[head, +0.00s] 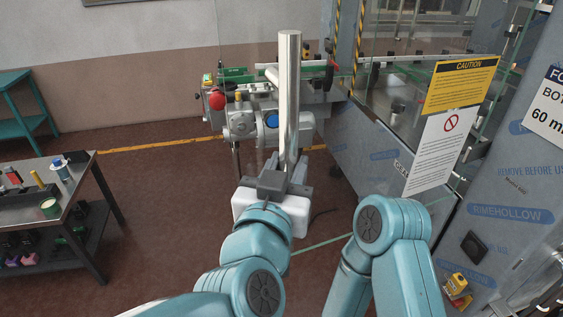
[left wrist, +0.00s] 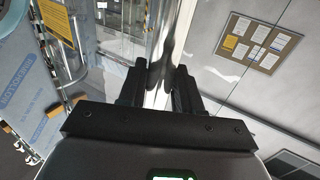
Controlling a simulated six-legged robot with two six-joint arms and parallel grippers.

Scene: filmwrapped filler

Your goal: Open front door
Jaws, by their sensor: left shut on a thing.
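A polished vertical bar handle (head: 289,95) stands upright in the middle of the head view. My left gripper (head: 284,177) is shut around its lower part. In the left wrist view the bar (left wrist: 165,60) runs between the two dark fingers of the left gripper (left wrist: 158,88). The front door's clear pane (head: 248,40) shows faintly behind the bar, with a thin edge to its left. How far the door stands open is hard to tell. My right arm is bent at the lower right of the head view, and its gripper is out of sight.
Machinery (head: 245,120) with a red knob shows behind the bar. A workbench (head: 75,175) stands at the left. Floor between bench and machine is clear.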

